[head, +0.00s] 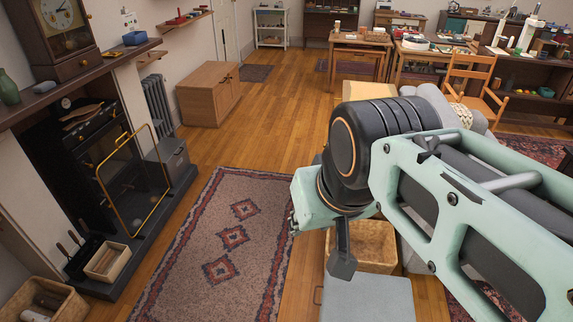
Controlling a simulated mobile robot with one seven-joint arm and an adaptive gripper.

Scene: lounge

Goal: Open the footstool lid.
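A flat grey panel (368,300), which looks like the footstool's lid, shows at the bottom edge in the head view. It is cut off by the frame, so its sides and front are hidden. A thin loop, perhaps a handle, shows at its left edge. I cannot tell whether the lid is fully down. My gripper (342,265) points down just above the panel's far left part in the picture. One dark finger shows; the rest is hidden behind the wrist. I cannot see anything held, nor whether it touches the panel.
A wicker basket (376,240) stands right behind the panel, partly covered by my arm. A patterned rug (215,255) lies to the left, with clear floor beyond. A hearth with a gold-framed screen (133,180) is at the left. A grey armchair is mostly hidden behind my arm.

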